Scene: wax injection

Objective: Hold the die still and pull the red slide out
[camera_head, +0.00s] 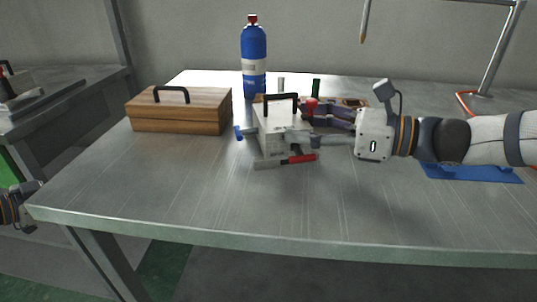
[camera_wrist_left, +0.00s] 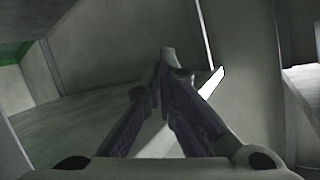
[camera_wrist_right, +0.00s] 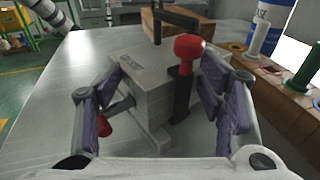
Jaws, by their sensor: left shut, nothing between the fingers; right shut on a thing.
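The die (camera_head: 283,135) is a pale grey metal block with a black handle on top, standing on the table. It also shows in the right wrist view (camera_wrist_right: 150,85). A red knob (camera_wrist_right: 188,47) on a black stem stands at its side facing my right gripper. A grey bar with a red grip (camera_head: 300,158) lies along the die's front; I cannot tell which red part is the slide. A blue grip (camera_head: 239,132) sticks out at the die's left. My left gripper (camera_head: 36,188) is shut and empty, low beside the table's left edge.
A wooden box (camera_head: 180,110) with a black handle stands left of the die. A blue bottle (camera_head: 254,50) and a wooden rack (camera_wrist_right: 285,95) stand behind it. A blue mat (camera_head: 470,173) lies at right under my right arm. The table's front is clear.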

